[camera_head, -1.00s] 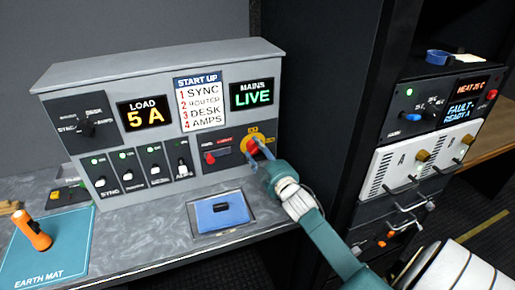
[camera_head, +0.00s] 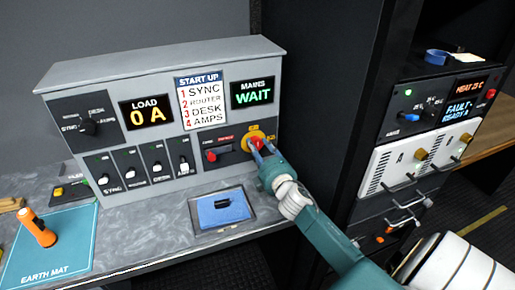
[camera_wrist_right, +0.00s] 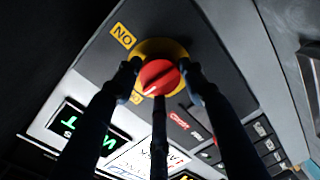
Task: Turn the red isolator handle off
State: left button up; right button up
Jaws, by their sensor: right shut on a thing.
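The red isolator handle (camera_head: 257,141) sits on a yellow round plate (camera_head: 246,136) at the right end of the grey console front. In the right wrist view the red handle (camera_wrist_right: 160,76) fills the middle, with a small white mark at its lower left. A yellow ON label (camera_wrist_right: 123,36) is above left of it; another yellow label (camera_wrist_right: 136,97), partly hidden by a finger, is below left. My right gripper (camera_head: 259,147) is shut on the handle, with a finger on each side. My left gripper is not in view.
The mains display (camera_head: 252,92) reads WAIT and the load display (camera_head: 146,111) reads 0 A. A red switch (camera_head: 211,156) sits left of the isolator. A blue-lined tray (camera_head: 207,214) with a black object lies in front. An equipment rack (camera_head: 395,150) stands at the right.

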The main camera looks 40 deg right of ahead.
jog(key=shift+s+d+f+n, duration=0.1)
jog(key=shift+d+f+n, duration=0.1)
jog(key=shift+d+n, duration=0.1)
dwell(0.4)
jog(key=o, duration=0.9)
jog(key=shift+o, duration=1.2)
jog(key=shift+d+r, duration=0.1)
jog(key=shift+s+a, duration=0.2)
jog(key=v, duration=1.1)
jog(key=shift+s, duration=0.35)
